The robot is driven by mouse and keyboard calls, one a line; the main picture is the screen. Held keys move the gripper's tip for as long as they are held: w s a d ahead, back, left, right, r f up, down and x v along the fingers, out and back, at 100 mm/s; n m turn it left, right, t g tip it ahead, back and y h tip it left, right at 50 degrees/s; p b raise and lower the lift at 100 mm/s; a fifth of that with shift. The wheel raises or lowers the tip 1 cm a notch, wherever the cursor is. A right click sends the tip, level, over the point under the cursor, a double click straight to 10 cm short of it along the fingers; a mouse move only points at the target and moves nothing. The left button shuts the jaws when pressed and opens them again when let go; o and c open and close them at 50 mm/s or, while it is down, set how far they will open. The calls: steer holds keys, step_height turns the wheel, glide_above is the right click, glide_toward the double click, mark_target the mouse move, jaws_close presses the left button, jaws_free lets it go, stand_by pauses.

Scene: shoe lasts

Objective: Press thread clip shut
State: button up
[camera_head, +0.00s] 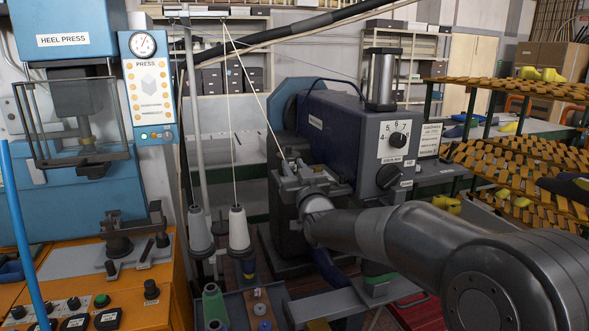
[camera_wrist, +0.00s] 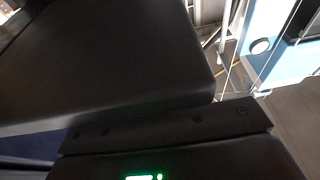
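The thread clip itself is too small to make out with certainty. A white thread (camera_head: 258,100) runs from the top of the thread stand down to the front of the dark blue machine (camera_head: 335,125). My gripper (camera_head: 290,172) is at the machine's front, where this thread comes down. It hides the spot behind it, and I cannot tell whether it touches anything. In the wrist view a large dark surface fills the upper left, right against a dark bar with bolts and a green light. The fingertips do not show clearly there.
Two thread cones (camera_head: 239,230) stand left of my gripper, below the thread stand pole (camera_head: 195,130). The blue heel press (camera_head: 75,130) is at the left. Racks of wooden slats (camera_head: 520,160) with yellow shoe lasts stand close on the right. Spools lie in a tray (camera_head: 285,295) below.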

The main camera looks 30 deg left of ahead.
steer(key=shift+o, duration=0.7)
steer(key=v, duration=1)
steer(key=shift+s+d+f, duration=0.15)
steer(key=shift+s+d, duration=0.1)
steer(key=shift+d, duration=0.05)
steer(key=shift+c, duration=0.4)
